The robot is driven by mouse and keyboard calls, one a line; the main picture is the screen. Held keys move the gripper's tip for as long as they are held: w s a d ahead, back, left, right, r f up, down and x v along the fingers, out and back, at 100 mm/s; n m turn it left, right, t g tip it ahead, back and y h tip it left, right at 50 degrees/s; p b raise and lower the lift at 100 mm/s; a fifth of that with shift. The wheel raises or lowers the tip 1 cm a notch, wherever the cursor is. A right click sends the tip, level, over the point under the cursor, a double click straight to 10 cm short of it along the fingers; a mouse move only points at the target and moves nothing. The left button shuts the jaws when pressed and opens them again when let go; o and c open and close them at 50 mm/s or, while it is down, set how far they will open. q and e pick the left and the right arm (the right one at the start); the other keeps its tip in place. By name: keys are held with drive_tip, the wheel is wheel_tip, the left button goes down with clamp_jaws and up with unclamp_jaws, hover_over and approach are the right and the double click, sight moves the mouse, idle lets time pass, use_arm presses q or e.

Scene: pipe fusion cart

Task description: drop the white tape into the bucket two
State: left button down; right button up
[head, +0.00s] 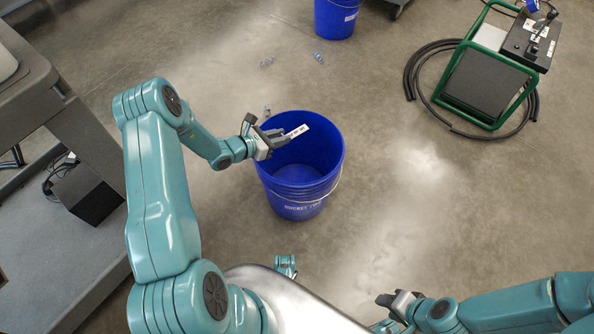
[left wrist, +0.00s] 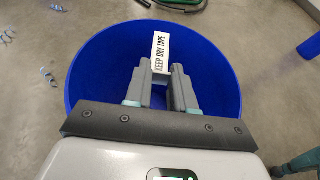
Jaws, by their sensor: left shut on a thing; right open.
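The white tape (head: 298,131) is a small flat white strip with dark marks in the head view. In the left wrist view the tape (left wrist: 161,58) reads "KEEP DRY TAPE". My left gripper (head: 284,138) is shut on its near end. The tape points away from the fingers, over the open mouth of bucket two (head: 303,196), a blue bucket with a wire handle and white lettering. In the left wrist view the bucket's blue wall (left wrist: 100,72) surrounds the fingers and tape. My right gripper (head: 393,302) is open and empty at the bottom, away from the bucket.
Another blue bucket (head: 336,17) stands at the top. Several small clear-blue pieces (head: 319,57) lie on the floor. A green-framed machine (head: 487,85) with a black hose (head: 420,85) is at upper right. A grey cart (head: 75,215) stands at left. Floor right of bucket two is clear.

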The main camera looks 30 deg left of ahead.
use_arm(q)
wheel_tip(320, 180, down, 4)
drive_tip(key=shift+r+b, duration=0.1)
drive_tip(key=shift+b, duration=1)
drive_tip(key=c, duration=0.9)
unclamp_jaws()
drive_tip(key=shift+o, duration=0.2)
drive_tip(key=p+v, duration=0.4)
drive_tip(key=v, duration=1.2)
drive_tip(key=shift+p, duration=0.4)
drive_tip(key=shift+s, duration=0.15)
